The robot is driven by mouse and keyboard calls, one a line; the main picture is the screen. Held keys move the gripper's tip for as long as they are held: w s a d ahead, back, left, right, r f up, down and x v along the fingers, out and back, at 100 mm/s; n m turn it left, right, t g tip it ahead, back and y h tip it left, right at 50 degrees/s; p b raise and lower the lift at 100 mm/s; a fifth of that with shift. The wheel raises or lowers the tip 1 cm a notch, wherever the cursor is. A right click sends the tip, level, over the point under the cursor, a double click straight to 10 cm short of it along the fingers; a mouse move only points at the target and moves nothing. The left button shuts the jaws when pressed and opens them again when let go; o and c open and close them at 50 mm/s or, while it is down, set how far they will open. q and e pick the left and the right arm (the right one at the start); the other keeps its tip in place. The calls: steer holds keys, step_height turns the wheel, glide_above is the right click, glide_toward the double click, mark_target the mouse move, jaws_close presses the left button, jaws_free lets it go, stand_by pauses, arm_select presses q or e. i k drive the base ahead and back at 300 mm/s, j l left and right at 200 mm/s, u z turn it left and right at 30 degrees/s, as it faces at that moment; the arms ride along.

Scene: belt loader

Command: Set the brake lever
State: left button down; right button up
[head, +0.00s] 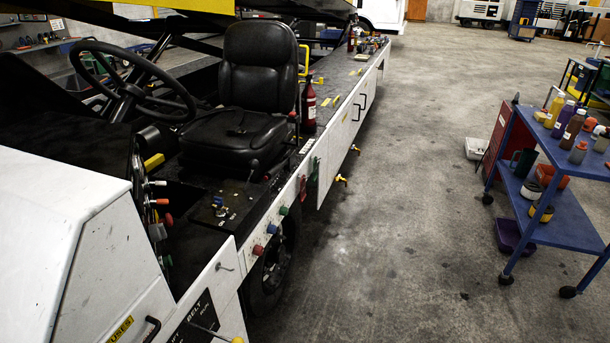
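The belt loader's cab fills the left half of the head view, with a black seat (259,72) and a steering wheel (128,82). A thin lever with a dark knob (253,164) stands up from the black side console (228,203) next to the seat. Several small levers with coloured knobs, one of them red (162,201), sit on the dash side. A rod with a yellow tip (237,340) shows at the bottom edge. I cannot tell which of these is the brake lever; no readable label marks it. Neither of my grippers is in view.
A blue cart (555,220) with bottles and cans stands at the right. A red extinguisher (309,106) stands behind the seat. Red, green and blue knobs (272,229) stick out along the loader's side. The concrete floor (400,190) between loader and cart is clear.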

mark_target(268, 175)
steer(key=i+l, duration=0.55)
steer(key=i, duration=0.2)
steer(key=i+l+u, duration=0.15)
steer(key=i+l, duration=0.45)
steer(key=i, duration=0.15)
steer(key=i+j, duration=0.1)
steer(key=i, duration=0.35)
steer(key=i+j, duration=0.1)
steer(key=i, duration=0.35)
steer(key=u, duration=0.05)
